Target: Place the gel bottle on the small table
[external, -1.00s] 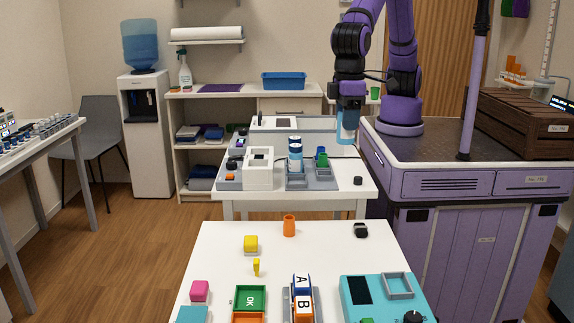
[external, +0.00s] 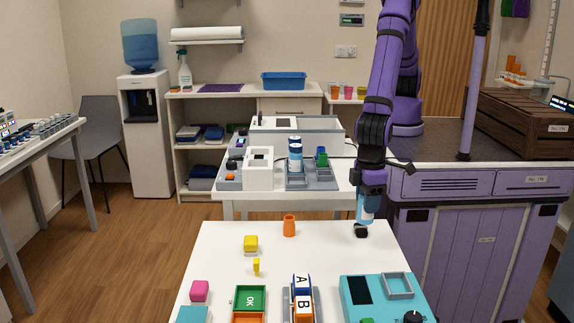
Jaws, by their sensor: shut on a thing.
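My gripper (external: 368,192) points down at the far right corner of the near white table (external: 215,240). It is shut on a light-blue and white bottle, which I take for the gel bottle (external: 364,210). The bottle looks close to upright, and its upper part is hidden by the gripper. A small black object (external: 361,231) shows on the table right at the bottle's lower end. I cannot tell whether they touch, or whether the bottle touches the table.
A teal device (external: 357,291) is in front. Behind is another white table (external: 270,199) with blue-white cylinders (external: 295,158) in a grey tray. The table between cup and bottle is clear.

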